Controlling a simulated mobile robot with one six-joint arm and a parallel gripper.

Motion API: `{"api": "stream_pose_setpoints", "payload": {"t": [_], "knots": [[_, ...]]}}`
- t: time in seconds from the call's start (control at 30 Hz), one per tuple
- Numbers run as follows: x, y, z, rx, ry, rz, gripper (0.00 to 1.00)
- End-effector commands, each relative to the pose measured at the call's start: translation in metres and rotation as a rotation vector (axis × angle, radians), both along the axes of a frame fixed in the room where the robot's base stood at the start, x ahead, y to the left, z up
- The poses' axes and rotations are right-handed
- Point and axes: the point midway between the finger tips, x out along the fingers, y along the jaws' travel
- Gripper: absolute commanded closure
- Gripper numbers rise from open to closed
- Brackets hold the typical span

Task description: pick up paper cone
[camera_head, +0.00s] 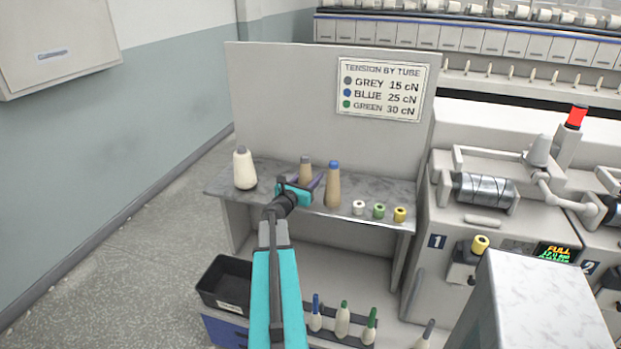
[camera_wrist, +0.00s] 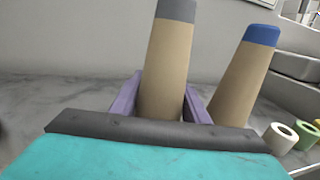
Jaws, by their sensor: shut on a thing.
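A brown paper cone with a grey tip (camera_head: 306,170) stands upright on the grey marbled shelf (camera_head: 270,176). My gripper (camera_head: 304,187) is at this cone with its purple fingers on either side, shut on it. The wrist view shows the grey-tipped cone (camera_wrist: 166,70) between the two fingers (camera_wrist: 160,105); its lower end is hidden behind my gripper. A second brown paper cone with a blue tip (camera_head: 333,186) stands just to the right, apart from the fingers. It also shows in the wrist view (camera_wrist: 243,75).
A cream yarn cone (camera_head: 244,169) stands at the shelf's left. White (camera_head: 359,208), green (camera_head: 379,211) and yellow (camera_head: 400,214) small rolls lie at the right. A back panel with a tension sign (camera_head: 382,89) rises behind. A winding machine (camera_head: 480,215) stands right.

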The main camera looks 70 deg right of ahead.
Motion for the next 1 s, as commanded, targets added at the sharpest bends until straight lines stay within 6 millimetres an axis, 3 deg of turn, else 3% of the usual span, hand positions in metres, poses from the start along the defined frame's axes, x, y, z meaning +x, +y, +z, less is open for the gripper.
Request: {"api": "stream_pose_setpoints", "payload": {"t": [0.33, 1.0], "knots": [[-0.001, 0.000, 0.032, -0.003, -0.002, -0.001, 0.80], [-0.011, 0.087, 0.038, -0.001, 0.000, 0.000, 0.80]]}}
